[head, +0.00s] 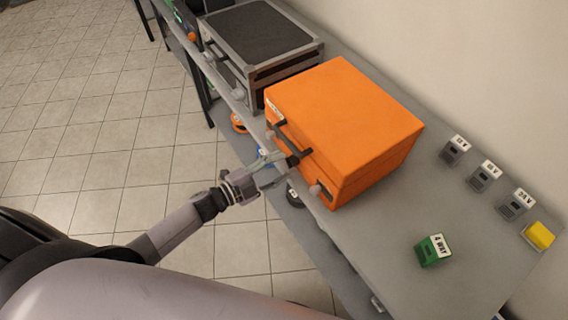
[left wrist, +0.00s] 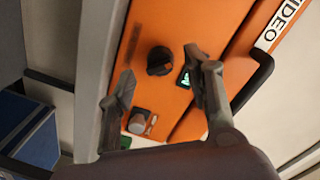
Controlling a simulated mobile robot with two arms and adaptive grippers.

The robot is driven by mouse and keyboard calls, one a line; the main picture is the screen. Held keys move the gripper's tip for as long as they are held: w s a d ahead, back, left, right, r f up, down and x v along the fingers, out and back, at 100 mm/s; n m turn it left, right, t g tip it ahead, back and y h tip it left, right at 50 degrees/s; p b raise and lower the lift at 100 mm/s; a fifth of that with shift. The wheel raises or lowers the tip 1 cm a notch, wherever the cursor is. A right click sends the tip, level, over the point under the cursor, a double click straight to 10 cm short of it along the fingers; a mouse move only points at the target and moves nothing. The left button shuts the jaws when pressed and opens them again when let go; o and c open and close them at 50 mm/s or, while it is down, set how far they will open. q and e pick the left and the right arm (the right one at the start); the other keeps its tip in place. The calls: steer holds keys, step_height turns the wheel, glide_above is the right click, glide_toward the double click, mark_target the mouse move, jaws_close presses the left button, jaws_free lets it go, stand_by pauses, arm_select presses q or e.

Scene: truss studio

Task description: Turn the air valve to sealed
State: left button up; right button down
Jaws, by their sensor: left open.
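An orange case (head: 345,125) sits on the grey bench, its front facing the left side of the head view. In the left wrist view, the case front (left wrist: 205,30) carries a round black knob (left wrist: 160,60), which looks like the air valve; I cannot read its setting. My left gripper (head: 282,168) is at the case front. It is open in the left wrist view (left wrist: 160,75), with the knob appearing between its two fingers and no clear contact. A small green-lit window (left wrist: 184,79) is beside the knob, partly behind a finger. My right gripper is not in view.
A black handle (head: 290,138) stands out from the case front near my gripper. A grey-framed box (head: 258,40) is behind the case. A green "4 WAY" block (head: 433,250), several labelled grey blocks and a yellow block (head: 538,236) stand to the right. The bench (head: 400,285) is clear at front right.

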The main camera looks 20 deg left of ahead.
arm_select(q)
steer(key=v, duration=0.9)
steer(key=shift+s+a, duration=0.25)
steer(key=s+a+f+n+g+y, duration=0.1)
steer(key=s+a+f+n+y, duration=0.2)
steer(key=f, duration=0.6)
steer(key=s+a+f+n+g+y, duration=0.2)
steer(key=s+f+n+y, duration=0.15)
steer(key=f, duration=0.55)
steer(key=s+a+f+n+g+y, duration=0.1)
steer(key=s+a+f+n+y, duration=0.15)
steer(key=f+n, duration=0.45)
steer(key=s+d+f+n+g, duration=0.1)
steer(key=s+d+f+g, duration=0.1)
steer(key=s+f, duration=0.3)
steer(key=s+d+f+g+y+b, duration=0.1)
steer(key=s+f, duration=0.4)
steer(key=s, duration=0.6)
steer(key=s+d+f+n+g, duration=0.1)
steer(key=s+d+f+g, duration=0.2)
steer(key=s+f+g, duration=0.2)
steer(key=s, duration=0.3)
steer(key=shift+s+d+f+n+g+y, duration=0.25)
steer(key=shift+d+f+n+g+y, duration=0.05)
steer(key=shift+d+f+n, duration=0.05)
